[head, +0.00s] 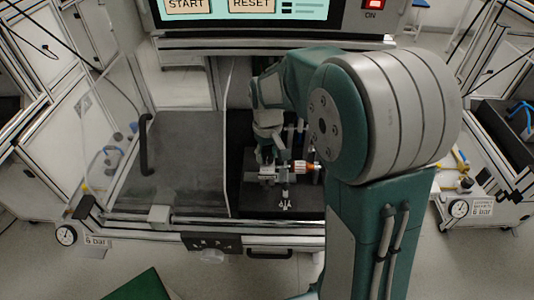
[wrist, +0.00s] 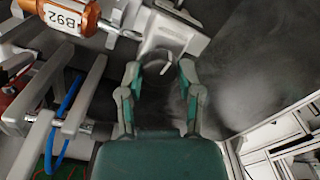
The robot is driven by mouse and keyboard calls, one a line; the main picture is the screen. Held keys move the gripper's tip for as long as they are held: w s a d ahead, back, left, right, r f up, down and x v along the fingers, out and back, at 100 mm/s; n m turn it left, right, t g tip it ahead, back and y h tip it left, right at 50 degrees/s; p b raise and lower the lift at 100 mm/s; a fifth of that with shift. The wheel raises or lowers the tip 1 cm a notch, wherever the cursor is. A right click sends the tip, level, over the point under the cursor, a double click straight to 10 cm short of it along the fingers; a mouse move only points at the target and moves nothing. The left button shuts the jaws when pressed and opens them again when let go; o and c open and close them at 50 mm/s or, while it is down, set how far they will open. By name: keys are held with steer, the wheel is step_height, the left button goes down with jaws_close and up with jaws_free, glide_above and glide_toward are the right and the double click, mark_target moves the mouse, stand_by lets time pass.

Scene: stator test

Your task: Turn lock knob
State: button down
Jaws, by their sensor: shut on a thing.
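The lock knob (wrist: 158,60) appears to be the small grey part at the near side of a light grey block (wrist: 178,35) in the wrist view. My gripper (wrist: 160,73) comes from the bottom of that view, with one finger on each side of the knob. It is shut on the knob, though the exact contact is partly hidden by the fingertips. In the head view my gripper is small and largely hidden among the fixture parts inside the machine. An orange cylinder (head: 300,166) lies just right of it; in the wrist view it carries a label reading B92 (wrist: 65,20).
Metal fixture bars (wrist: 78,100) and a blue hose (wrist: 68,108) stand close on the gripper's left. A dark plate (wrist: 255,60) is clear on the right. In the head view a transparent door (head: 185,160) with a black handle (head: 146,145) stands left of the work area.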

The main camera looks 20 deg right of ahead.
mark_target(267, 155)
steer(key=m, duration=0.3)
steer(key=shift+f+m, duration=0.1)
steer(key=shift+m, duration=0.3)
steer(key=shift+s+m, duration=0.1)
steer(key=shift+m, duration=1.6)
steer(key=shift+c, duration=1.3)
jaws_free()
step_height(267, 155, up, 12)
